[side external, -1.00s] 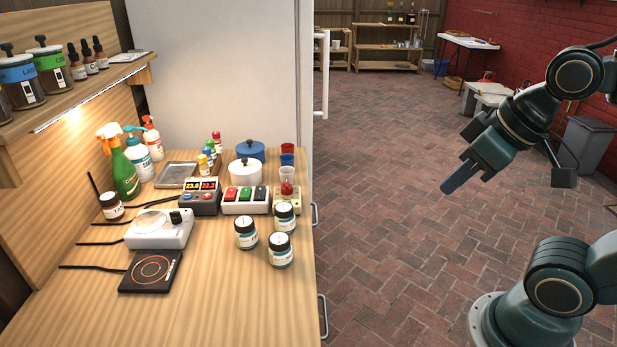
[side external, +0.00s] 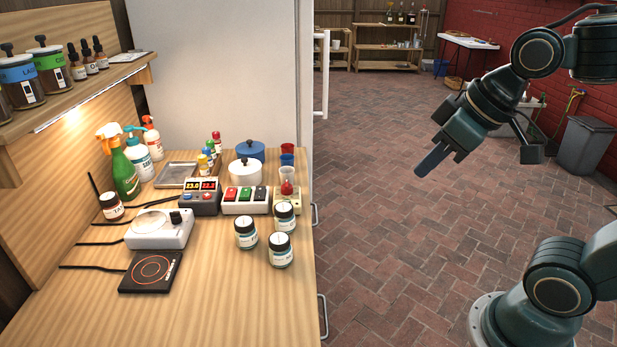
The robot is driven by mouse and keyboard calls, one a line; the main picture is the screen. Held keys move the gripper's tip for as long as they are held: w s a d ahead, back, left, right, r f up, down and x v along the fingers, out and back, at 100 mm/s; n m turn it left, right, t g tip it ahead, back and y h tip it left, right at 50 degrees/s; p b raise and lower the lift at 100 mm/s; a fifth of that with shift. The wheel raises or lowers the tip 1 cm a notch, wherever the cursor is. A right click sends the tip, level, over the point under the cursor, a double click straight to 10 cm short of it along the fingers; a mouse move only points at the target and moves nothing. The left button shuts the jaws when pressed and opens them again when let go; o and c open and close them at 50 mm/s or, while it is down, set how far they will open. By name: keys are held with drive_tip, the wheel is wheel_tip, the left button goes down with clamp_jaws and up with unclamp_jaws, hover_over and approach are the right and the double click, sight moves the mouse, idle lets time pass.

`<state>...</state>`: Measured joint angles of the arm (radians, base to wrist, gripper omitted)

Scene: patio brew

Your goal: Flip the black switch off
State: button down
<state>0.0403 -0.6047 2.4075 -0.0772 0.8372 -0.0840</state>
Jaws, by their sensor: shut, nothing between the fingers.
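The switch box (side external: 246,208) is a white block on the wooden counter, with a red, a green and a black switch in a row. The black switch (side external: 261,193) is the rightmost one. The switches are too small to tell which way each is tipped. My gripper (side external: 432,161) is shut and empty. It hangs in the air over the brick floor, to the right of the counter and well apart from the switch box, with its fingers pointing down and left.
A box with a red knob (side external: 287,192) stands right of the switches, and a display box (side external: 200,199) stands left. Several lidded jars (side external: 281,250) stand in front. A white pot (side external: 246,171) and cups are behind. The counter's front (side external: 220,310) is clear.

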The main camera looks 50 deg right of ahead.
drive_tip(key=w+n+y, duration=0.2)
drive_tip(key=w+n, duration=0.3)
drive_tip(key=w, duration=1.4)
drive_tip(key=w+d+f+n+y, duration=0.1)
drive_tip(key=w+d+f, duration=0.1)
drive_tip(key=w+f, duration=0.3)
drive_tip(key=w+d+f+n+t+y, duration=0.1)
drive_tip(key=w+f, duration=0.4)
drive_tip(key=w, duration=0.6)
drive_tip(key=shift+d+f+n+y, duration=0.35)
drive_tip(key=shift+d+n+y, duration=0.25)
drive_tip(key=shift+d, duration=0.45)
hover_over(257, 189)
drive_tip(key=s+d, duration=0.2)
drive_tip(key=s, duration=0.1)
drive_tip(key=f, duration=0.7)
drive_tip(key=shift+w+a, duration=0.1)
drive_tip(key=shift+a, duration=0.15)
drive_tip(key=f, duration=0.2)
drive_tip(key=shift+w+d+f, duration=0.1)
drive_tip(key=shift+w+f, duration=0.1)
drive_tip(key=shift+f, duration=0.8)
drive_tip(key=shift+d, duration=0.1)
